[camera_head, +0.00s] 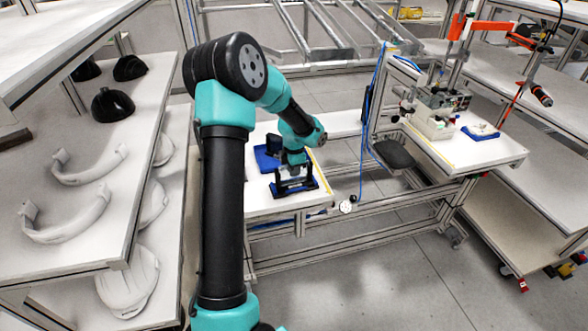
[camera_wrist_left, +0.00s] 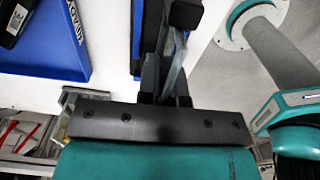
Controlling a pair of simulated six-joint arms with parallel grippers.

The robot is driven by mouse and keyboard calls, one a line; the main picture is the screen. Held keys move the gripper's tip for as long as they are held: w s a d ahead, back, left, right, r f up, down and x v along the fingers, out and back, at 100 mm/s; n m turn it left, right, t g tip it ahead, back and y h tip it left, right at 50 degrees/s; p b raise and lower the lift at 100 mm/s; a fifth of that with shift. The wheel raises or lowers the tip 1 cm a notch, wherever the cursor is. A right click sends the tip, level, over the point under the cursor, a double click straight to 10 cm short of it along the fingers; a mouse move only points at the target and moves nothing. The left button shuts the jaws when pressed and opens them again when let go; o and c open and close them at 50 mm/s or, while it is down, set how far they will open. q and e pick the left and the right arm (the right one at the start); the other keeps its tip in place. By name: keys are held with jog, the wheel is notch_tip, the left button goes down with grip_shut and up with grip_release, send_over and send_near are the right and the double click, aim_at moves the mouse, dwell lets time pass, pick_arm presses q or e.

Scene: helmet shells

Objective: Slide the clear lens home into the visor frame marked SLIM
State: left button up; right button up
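My left gripper (camera_head: 292,172) points down over the white work table, right at a dark upright frame on a blue base (camera_head: 296,190). In the left wrist view the black fingers (camera_wrist_left: 168,60) are close together, with a thin, greyish, see-through strip (camera_wrist_left: 176,68) between them that looks like the edge of the clear lens. A dark and blue holder (camera_wrist_left: 136,40) stands just left of the fingers. The gripper hides much of the frame, and I cannot tell whether the lens touches it. No SLIM marking is legible. My right gripper is not in view.
A blue tray (camera_head: 266,159) lies on the table behind the frame; its lettered corner shows in the left wrist view (camera_wrist_left: 50,45). Shelves at left hold black shells (camera_head: 113,104) and white curved parts (camera_head: 66,214). A second table (camera_head: 480,150) stands at right.

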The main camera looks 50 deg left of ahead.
pick_arm(q)
jog(key=o, duration=0.5)
jog(key=shift+r, duration=0.15)
notch_tip(320, 180, up, 17)
jog(key=shift+r, duration=0.1)
dwell(0.4)
dwell(0.8)
